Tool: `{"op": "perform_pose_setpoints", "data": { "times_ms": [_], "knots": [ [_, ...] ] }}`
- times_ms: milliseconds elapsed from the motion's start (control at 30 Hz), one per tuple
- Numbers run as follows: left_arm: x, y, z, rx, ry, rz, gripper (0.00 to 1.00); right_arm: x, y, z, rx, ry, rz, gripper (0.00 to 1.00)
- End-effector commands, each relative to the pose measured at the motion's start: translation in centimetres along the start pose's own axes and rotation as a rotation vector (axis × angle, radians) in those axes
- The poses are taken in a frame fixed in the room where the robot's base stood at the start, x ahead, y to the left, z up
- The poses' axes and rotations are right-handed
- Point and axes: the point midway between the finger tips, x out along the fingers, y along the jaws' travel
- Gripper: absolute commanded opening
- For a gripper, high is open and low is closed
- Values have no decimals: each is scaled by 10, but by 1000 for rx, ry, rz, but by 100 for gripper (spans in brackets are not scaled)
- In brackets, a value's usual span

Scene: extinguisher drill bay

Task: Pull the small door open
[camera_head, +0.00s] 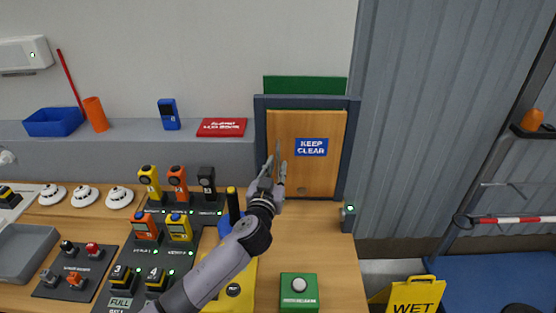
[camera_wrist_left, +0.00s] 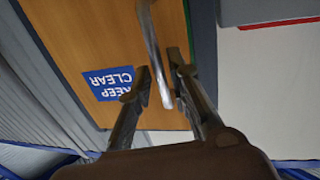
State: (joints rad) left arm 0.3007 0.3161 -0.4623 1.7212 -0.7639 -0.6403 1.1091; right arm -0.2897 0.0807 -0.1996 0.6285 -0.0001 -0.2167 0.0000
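The small door (camera_head: 322,175) is a light wooden panel with a blue KEEP CLEAR sign (camera_head: 311,147). It sits in a dark blue-grey frame (camera_head: 353,150) and looks closed. A metal bar handle (camera_wrist_left: 153,45) runs along the door near its left edge in the head view. My left gripper (camera_head: 275,170) is at this handle. In the left wrist view, the fingers of my left gripper (camera_wrist_left: 160,72) stand apart on either side of the handle, with small gaps visible. The handle's end shows between the fingers. My right gripper is not in view.
A table below the door holds several radios (camera_head: 150,183), white detectors (camera_head: 86,196), a grey tray (camera_head: 22,256) and a green button box (camera_head: 299,290). A small dark post (camera_head: 348,218) stands right of the door. Table space before the door is clear.

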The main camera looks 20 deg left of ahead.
Motion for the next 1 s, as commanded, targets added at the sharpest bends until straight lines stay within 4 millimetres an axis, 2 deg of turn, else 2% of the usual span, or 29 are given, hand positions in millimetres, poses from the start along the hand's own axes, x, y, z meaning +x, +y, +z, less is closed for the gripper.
{"op": "perform_pose_setpoints", "data": {
  "times_ms": [200,533,800,1000],
  "knots": [
    [20,0,0,1,0,0,18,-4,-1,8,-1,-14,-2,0],
    [22,0,0,0,0,0,18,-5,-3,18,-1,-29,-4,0],
    [22,0,0,0,0,0,1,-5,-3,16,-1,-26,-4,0],
    [22,0,0,0,0,0,0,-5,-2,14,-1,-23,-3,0]
  ]
}}
